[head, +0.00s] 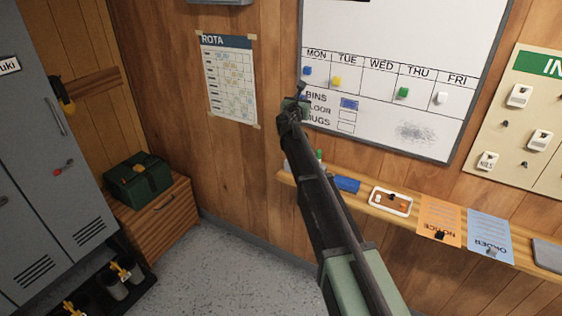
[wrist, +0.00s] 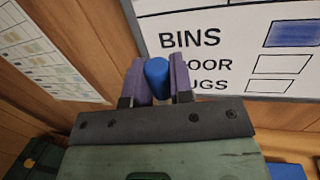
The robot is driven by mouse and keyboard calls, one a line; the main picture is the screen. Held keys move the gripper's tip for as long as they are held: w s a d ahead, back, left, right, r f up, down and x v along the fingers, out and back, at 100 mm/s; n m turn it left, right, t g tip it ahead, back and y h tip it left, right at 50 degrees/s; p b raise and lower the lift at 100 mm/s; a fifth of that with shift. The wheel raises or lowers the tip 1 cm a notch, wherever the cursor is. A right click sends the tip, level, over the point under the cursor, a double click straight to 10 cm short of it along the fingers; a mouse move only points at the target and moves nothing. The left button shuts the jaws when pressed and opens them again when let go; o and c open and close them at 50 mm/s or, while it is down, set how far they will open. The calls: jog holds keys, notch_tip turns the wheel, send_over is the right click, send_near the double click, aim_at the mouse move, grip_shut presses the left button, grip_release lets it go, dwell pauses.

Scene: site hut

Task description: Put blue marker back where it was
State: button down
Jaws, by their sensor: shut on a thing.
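My gripper (head: 300,98) is raised in front of the lower left corner of the whiteboard (head: 425,138). In the wrist view its two purple fingers (wrist: 158,82) are shut on a blue, round-ended piece, which looks like the blue marker (wrist: 157,70). Only its end shows between the fingers; the rest is hidden. Below, on the wall ledge (head: 281,177), a green-tipped thing (head: 319,155) stands partly behind my arm. A blue block (head: 347,184) lies on the ledge just right of my arm.
An orange-and-white tray (head: 392,201), an orange notice (head: 440,216) and a blue order sheet (head: 489,234) are along the ledge. Coloured magnets sit on the whiteboard. A rota poster (head: 230,80) hangs left. A green box (head: 138,182) stands on a wooden cabinet.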

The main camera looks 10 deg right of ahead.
notch_tip(320, 180, down, 21)
jog(key=a+n+y+b, duration=0.1)
jog(key=y+b, duration=0.1)
jog(key=b, duration=1.8)
jog(key=shift+w+a+r+n, duration=0.15)
jog(key=shift+w+a+n, duration=0.15)
jog(key=shift+a, duration=0.1)
jog(key=c, duration=1)
grip_release()
jog(key=shift+r, duration=0.15)
